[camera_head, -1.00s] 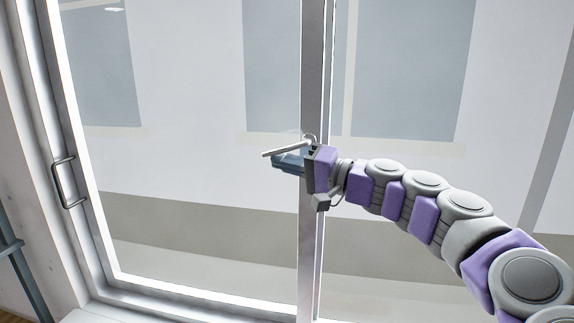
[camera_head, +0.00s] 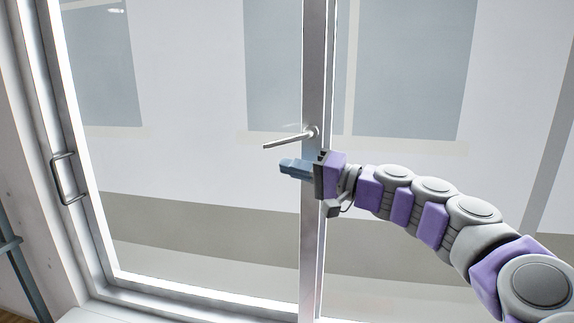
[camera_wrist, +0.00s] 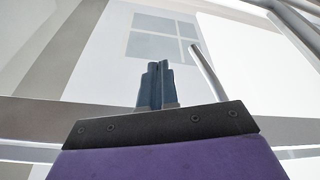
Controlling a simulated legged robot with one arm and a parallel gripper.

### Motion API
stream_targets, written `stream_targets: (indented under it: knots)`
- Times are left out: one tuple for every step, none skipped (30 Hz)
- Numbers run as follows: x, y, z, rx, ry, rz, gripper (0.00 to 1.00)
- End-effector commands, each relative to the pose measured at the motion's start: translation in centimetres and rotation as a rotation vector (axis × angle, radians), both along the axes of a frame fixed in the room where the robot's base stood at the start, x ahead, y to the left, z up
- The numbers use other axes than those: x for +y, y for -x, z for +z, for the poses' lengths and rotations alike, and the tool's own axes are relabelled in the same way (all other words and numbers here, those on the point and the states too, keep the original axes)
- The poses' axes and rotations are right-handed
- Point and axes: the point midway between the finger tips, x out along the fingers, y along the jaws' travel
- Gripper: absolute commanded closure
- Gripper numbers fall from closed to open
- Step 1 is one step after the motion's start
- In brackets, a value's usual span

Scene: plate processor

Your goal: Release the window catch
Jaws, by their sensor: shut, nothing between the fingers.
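The window catch (camera_head: 288,140) is a thin light-grey lever on the middle upright of the window frame. It points left from its pivot and dips slightly at its free end. My gripper (camera_head: 284,165) is just below the lever, with its blue-grey fingers pointing left. The fingers look apart from the lever. In the wrist view, the gripper fingers (camera_wrist: 155,66) are together and hold nothing, and the catch lever (camera_wrist: 208,72) runs past on their right.
The window's middle upright (camera_head: 312,225) stands behind my gripper. A metal pull handle (camera_head: 66,180) is on the left frame. A white sill (camera_head: 110,316) runs along the bottom. The space in front of the left pane is clear.

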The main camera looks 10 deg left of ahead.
Motion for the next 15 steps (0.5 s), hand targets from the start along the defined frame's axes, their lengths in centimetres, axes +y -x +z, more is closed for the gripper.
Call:
stream_targets:
  knots:
    - [-0.5,-0.1,-1.5,0.001,0.000,-0.002,1.00]
    - [-1.1,0.0,-1.5,0.001,-0.001,-0.003,1.00]
    - [-2.1,0.4,-1.3,0.000,-0.003,-0.005,1.00]
    - [-2.8,0.6,-1.4,-0.001,-0.004,-0.006,1.00]
    - [-3.4,0.9,-1.5,-0.003,-0.003,-0.006,1.00]
    - [-4.1,1.2,-1.8,-0.001,-0.002,-0.006,1.00]
    - [-4.7,1.5,-2.0,-0.001,-0.002,-0.006,1.00]
    - [-5.3,1.7,-2.2,-0.001,-0.002,-0.005,1.00]
    - [-6.2,1.9,-2.4,0.000,-0.004,-0.006,1.00]
    - [-6.7,2.0,-2.5,0.000,-0.004,-0.006,1.00]
    - [-7.3,2.1,-2.7,0.000,-0.004,-0.006,1.00]
    - [-7.9,2.3,-2.9,-0.001,-0.004,-0.005,1.00]
    - [-8.2,2.4,-3.0,0.000,-0.004,-0.004,1.00]
    - [-8.6,2.5,-3.1,0.000,-0.004,-0.004,1.00]
    - [-8.9,2.7,-3.3,0.000,-0.003,-0.003,1.00]
